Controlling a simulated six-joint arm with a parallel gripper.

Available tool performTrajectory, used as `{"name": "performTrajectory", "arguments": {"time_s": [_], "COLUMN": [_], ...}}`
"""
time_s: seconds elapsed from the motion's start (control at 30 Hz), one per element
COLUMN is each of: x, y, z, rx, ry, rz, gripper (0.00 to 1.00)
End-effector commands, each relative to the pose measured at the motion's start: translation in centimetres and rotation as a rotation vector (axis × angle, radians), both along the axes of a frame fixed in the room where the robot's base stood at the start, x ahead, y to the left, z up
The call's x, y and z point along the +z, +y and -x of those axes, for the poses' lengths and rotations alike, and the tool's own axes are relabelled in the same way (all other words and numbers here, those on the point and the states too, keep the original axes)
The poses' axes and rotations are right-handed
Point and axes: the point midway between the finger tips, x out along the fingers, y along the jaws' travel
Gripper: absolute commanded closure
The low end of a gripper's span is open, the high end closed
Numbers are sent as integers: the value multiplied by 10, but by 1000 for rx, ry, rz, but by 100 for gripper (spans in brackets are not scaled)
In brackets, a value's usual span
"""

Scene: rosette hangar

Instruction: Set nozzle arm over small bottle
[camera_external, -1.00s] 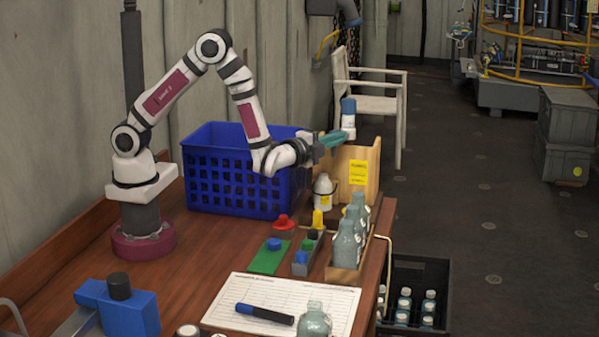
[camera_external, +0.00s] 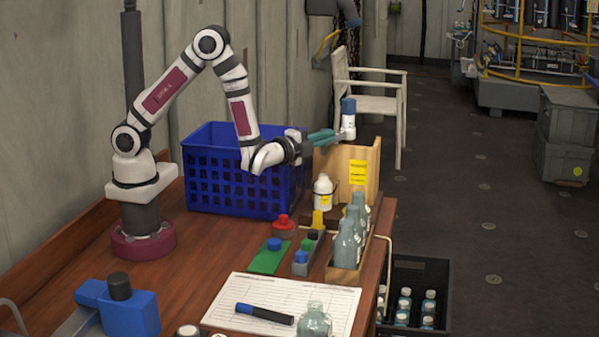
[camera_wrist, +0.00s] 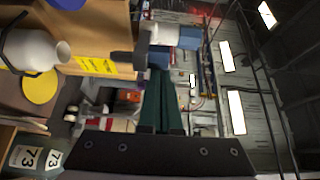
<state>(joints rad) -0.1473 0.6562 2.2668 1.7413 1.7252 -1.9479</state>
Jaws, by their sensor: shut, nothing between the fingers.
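The nozzle unit (camera_external: 348,118), a white body with a blue top, stands at the wooden dispenser box (camera_external: 335,168). It also shows in the wrist view (camera_wrist: 175,36), with a grey arm piece reaching left from it. The small bottle (camera_external: 323,191), white with a dark band, stands in front of the box, below and left of the nozzle unit. It lies on its side in the wrist picture (camera_wrist: 32,50). My gripper (camera_external: 328,135) has teal fingers, shut and empty, beside the nozzle unit and above the bottle. Whether the fingertips touch it is unclear.
A blue crate (camera_external: 235,170) stands left of the box, close under my wrist. A wooden rack of glass bottles (camera_external: 345,270) lies in front. A yellow funnel-like piece (camera_external: 318,220) and a red piece (camera_external: 283,226) sit near the small bottle. Open air lies above.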

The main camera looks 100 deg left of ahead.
Motion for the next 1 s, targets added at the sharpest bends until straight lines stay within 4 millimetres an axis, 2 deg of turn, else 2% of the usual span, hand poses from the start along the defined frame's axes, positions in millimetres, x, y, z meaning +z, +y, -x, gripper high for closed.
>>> {"name": "performTrajectory", "arguments": {"time_s": [0.17,0.37,0.53,0.7,0.9,1.0], "x": [-1,0,0,0,0,7], "y": [0,-23,-54,-75,-82,-76], "z": [0,-33,9,38,49,57], "rx": [11,0,-2,-2,1,45], "ry": [2,-1,4,3,0,12], "rz": [3,2,0,1,0,-7], "gripper": [100,100,100,100,100,100]}}
